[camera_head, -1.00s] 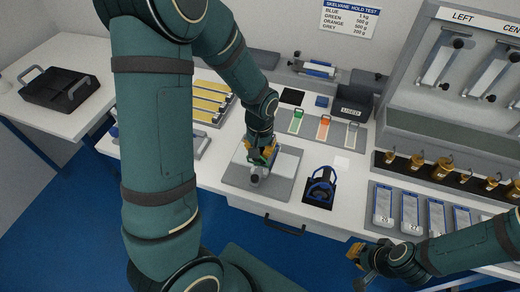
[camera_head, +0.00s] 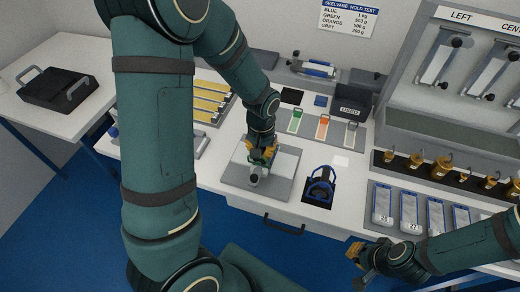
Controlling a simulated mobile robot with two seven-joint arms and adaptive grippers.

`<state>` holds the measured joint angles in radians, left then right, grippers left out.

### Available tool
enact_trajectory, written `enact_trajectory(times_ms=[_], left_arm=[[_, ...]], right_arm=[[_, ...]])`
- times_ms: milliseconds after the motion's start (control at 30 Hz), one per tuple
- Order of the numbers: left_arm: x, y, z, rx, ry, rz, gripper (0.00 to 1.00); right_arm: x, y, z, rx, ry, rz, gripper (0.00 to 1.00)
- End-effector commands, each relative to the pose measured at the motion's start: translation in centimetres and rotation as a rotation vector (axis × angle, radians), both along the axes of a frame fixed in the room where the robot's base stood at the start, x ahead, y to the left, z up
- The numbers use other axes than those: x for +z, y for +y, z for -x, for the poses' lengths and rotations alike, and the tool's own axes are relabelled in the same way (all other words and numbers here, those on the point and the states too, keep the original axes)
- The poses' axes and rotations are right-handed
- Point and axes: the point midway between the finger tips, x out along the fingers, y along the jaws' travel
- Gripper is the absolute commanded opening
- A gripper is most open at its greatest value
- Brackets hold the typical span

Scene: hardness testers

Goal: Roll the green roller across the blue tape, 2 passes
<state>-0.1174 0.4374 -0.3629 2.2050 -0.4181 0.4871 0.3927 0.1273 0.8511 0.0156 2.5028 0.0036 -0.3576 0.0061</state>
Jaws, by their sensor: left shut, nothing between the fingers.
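My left gripper (camera_head: 262,151) points down over the grey plate (camera_head: 281,190) on the bench. Its orange fingers are shut. A small silvery-white part (camera_head: 254,180) shows just below them on the plate. A bit of green shows at the fingers, probably the green roller, but the gripper hides most of it. I cannot make out the blue tape on the plate. My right gripper (camera_head: 358,254), with orange fingertips, hangs in front of the bench at the lower right, away from these things; its opening is unclear.
A blue-handled roller (camera_head: 321,184) stands on a black pad right of the plate. Behind are green, orange and grey tags (camera_head: 323,126) and a dark used-strip box (camera_head: 352,105). Yellow strips (camera_head: 208,101) lie at left. Brass weights (camera_head: 440,167) line the right.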

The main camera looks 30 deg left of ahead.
Motion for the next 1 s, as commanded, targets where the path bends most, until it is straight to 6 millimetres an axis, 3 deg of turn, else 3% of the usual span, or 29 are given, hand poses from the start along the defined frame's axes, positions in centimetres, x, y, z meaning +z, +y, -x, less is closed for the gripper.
enact_trajectory(times_ms=[1000], left_arm=[[0.01,-0.59,-0.21,0.000,-0.001,0.000,0.00]], right_arm=[[-0.05,0.00,0.01,0.000,0.000,0.000,0.00]])
